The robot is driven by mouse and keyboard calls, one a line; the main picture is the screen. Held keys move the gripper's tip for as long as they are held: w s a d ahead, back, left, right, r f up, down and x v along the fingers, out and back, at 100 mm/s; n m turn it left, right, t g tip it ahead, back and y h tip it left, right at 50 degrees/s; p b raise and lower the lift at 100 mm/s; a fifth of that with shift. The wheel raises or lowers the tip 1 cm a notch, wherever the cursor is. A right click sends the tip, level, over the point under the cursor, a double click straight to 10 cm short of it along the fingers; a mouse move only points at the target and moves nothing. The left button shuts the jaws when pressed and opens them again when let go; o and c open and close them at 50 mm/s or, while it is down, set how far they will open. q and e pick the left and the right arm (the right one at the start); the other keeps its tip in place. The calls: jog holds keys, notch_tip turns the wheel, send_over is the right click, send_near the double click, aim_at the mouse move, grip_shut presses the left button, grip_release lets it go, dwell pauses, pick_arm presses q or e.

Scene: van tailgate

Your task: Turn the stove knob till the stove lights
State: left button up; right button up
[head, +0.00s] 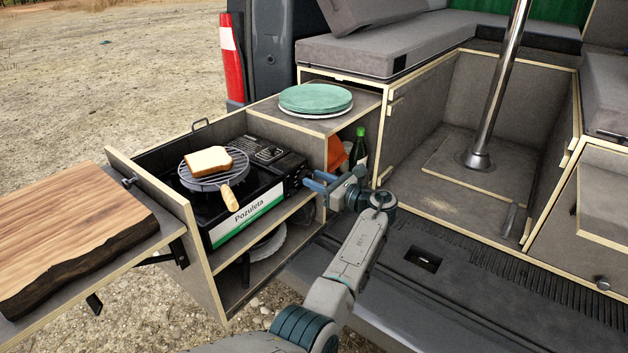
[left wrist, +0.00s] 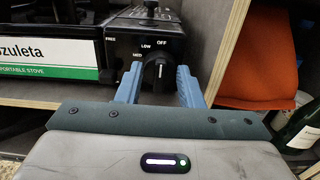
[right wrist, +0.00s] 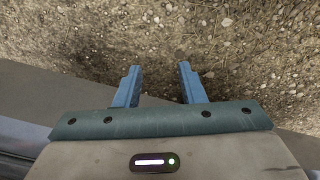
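The black portable stove (head: 245,195) sits in the pull-out drawer, with a toast slice (head: 208,160) on a round wire grill (head: 205,179) on top. In the left wrist view its black knob (left wrist: 156,74) faces me below the label OFF, with LOW and MED to the left; its white mark points roughly up. My left gripper (head: 316,183) is in front of the stove's right end. In the left wrist view its blue fingers (left wrist: 160,86) are open, one on each side of the knob, with gaps showing. No flame is visible. My right gripper (right wrist: 160,74) is open and empty above gravel.
A wooden board (head: 70,235) lies on the left shelf. Green plates (head: 315,97) are stacked on the cabinet right of the stove. An orange item (head: 337,152) and a dark bottle (head: 358,148) stand in the compartment close to my left gripper.

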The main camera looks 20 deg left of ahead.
pick_arm(q)
grip_shut()
